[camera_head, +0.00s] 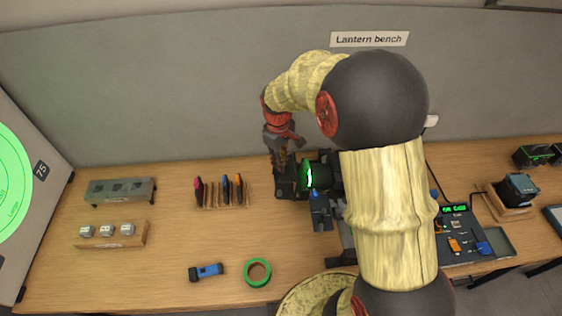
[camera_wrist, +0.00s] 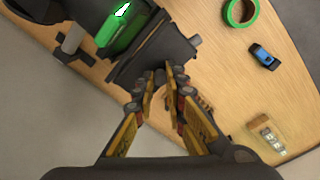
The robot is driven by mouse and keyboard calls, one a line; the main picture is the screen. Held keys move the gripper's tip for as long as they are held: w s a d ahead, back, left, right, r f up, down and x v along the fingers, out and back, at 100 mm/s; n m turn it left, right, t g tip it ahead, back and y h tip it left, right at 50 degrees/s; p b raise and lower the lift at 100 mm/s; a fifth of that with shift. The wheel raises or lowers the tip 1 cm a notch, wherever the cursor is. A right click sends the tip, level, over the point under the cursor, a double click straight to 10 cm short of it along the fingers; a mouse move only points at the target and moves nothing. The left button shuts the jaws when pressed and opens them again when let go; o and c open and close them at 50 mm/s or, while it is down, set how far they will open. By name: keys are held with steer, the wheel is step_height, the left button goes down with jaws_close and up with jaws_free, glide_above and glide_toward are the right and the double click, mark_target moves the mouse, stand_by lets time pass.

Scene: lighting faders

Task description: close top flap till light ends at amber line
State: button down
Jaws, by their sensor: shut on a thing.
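The lantern (camera_head: 318,172), a dark lamp with a glowing green front, stands on the bench in the head view. Its green glow (camera_wrist: 122,28) also shows in the wrist view, framed by dark flaps. My gripper (camera_head: 283,166) reaches down at the lantern's front left. In the wrist view my gripper (camera_wrist: 168,84) has its fingers close together at the edge of a dark flap (camera_wrist: 150,55), shut on a small dark part there, which the fingertips mostly hide. A bright green light patch (camera_head: 10,185) falls on the board at the far left. I cannot make out an amber line.
A rack of coloured filters (camera_head: 222,192), a row of small blocks (camera_head: 112,234), a grey stand (camera_head: 122,190), a blue torch (camera_head: 206,271) and green tape (camera_head: 257,272) lie left of the lantern. A fader panel (camera_head: 458,238) is at right.

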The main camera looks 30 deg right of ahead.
mark_target(292, 167)
steer(key=shift+d, duration=0.1)
stand_by(0.4)
steer(key=shift+s+d+r+t+y+b, duration=0.2)
steer(key=shift+d+t+y+b, duration=0.25)
steer(key=shift+y+b, duration=0.5)
steer(key=shift+d+r+t+y+b, duration=0.1)
steer(key=shift+d+t+y+b, duration=0.25)
steer(key=shift+y+b, duration=0.55)
steer(key=y+b, duration=0.1)
steer(key=b, duration=0.1)
steer(key=d+t+y+b, duration=0.1)
steer(key=b, duration=0.2)
steer(key=s+y+b, duration=0.1)
steer(key=y+b, duration=0.1)
steer(key=shift+d+r+t+b, duration=0.25)
steer(key=shift+d+t+b, duration=0.05)
steer(key=shift+d+t, duration=0.1)
steer(key=y+b, duration=0.1)
steer(key=t+y+b, duration=0.1)
steer(key=b, duration=0.1)
steer(key=d+y+b, duration=0.1)
steer(key=shift+s+d+r, duration=0.1)
steer(key=shift+s+r, duration=0.15)
steer(key=shift+s, duration=0.05)
steer(key=shift+y+b, duration=0.25)
steer(key=shift+b, duration=0.1)
steer(key=c, duration=1.8)
jaws_free()
steer(key=shift+r, duration=0.1)
